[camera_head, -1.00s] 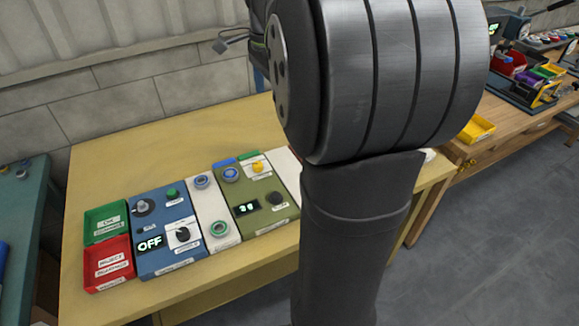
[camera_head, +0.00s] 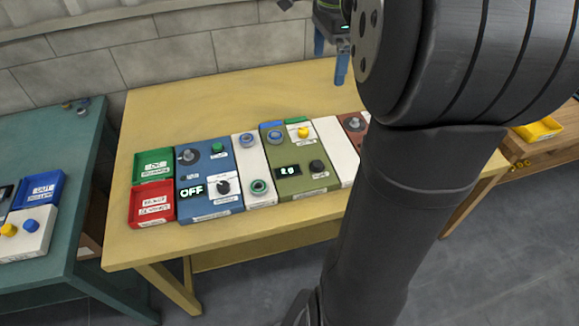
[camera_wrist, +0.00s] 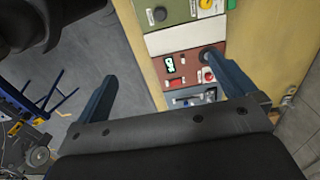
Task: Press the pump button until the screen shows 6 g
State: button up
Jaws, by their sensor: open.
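An olive panel (camera_head: 290,188) on the yellow table carries a small lit screen (camera_head: 288,171), a yellow button (camera_head: 303,132) and a black knob (camera_head: 316,166). The screen's digits are too small to read surely. The labels are also unreadable, so I cannot tell which button is the pump's. The wrist view shows this yellow button (camera_wrist: 206,4) at the top edge, with a red-brown panel (camera_wrist: 181,78) below bearing a green-lit screen (camera_wrist: 168,64) and red button (camera_wrist: 208,75). My gripper (camera_head: 330,55) is open and empty above the table's back, its fingers apart (camera_wrist: 165,75).
Left of the olive panel are a white strip (camera_head: 255,175), a blue panel (camera_head: 205,206) whose screen reads OFF, and green (camera_head: 153,166) and red (camera_head: 152,205) trays. A teal table (camera_head: 85,185) stands left. My arm hides the right part of the yellow table.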

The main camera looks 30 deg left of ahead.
jog(key=shift+c, duration=0.2)
jog(key=shift+f, duration=0.2)
jog(key=c, duration=0.4)
notch_tip(320, 180, down, 17)
jog(key=shift+r, duration=0.15)
grip_shut()
